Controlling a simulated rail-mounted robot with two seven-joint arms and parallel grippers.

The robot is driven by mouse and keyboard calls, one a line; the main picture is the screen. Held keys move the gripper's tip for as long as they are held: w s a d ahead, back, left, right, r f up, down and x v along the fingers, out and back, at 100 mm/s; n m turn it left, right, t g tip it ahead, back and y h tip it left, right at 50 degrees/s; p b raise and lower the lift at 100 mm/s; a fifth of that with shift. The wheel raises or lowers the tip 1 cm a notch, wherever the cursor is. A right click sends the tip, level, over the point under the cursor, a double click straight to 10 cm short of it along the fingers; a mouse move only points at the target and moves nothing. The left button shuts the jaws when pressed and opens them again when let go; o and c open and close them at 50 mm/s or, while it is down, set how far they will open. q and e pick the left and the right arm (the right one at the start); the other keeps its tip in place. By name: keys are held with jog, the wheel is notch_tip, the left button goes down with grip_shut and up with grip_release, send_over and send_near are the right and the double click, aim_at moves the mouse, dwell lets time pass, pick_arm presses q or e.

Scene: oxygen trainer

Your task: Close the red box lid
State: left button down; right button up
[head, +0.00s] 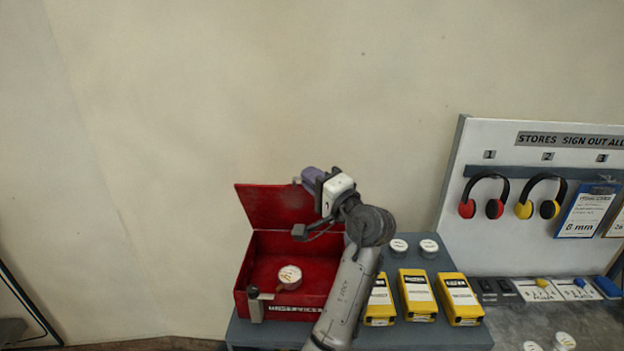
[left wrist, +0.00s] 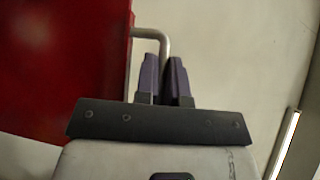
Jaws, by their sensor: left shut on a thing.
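The red box (head: 285,250) sits on the grey bench at the left, with its lid (head: 270,207) standing open at the back. A round white-faced piece (head: 290,277) lies inside the box. My left gripper (head: 310,177) is at the lid's upper right edge, its purple fingers shut on the lid's metal handle. In the left wrist view the fingers (left wrist: 166,75) close around the bent handle (left wrist: 150,33), beside the red lid (left wrist: 65,60). My forearm hides the box's right front corner. My right gripper is out of view.
Several yellow cases (head: 417,295) stand right of the box, with white round pieces (head: 429,247) behind them. A board with ear defenders (head: 482,195) stands at the right. A dark-knobbed latch (head: 253,293) is at the box's front left. The wall behind is bare.

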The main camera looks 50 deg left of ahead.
pick_arm(q)
jog(key=c, duration=1.5)
grip_release()
jog(key=shift+d, duration=0.1)
jog(key=b+v, duration=0.3)
jog(key=v, duration=1)
jog(key=shift+d+b, duration=0.35)
jog(key=shift+f, duration=0.1)
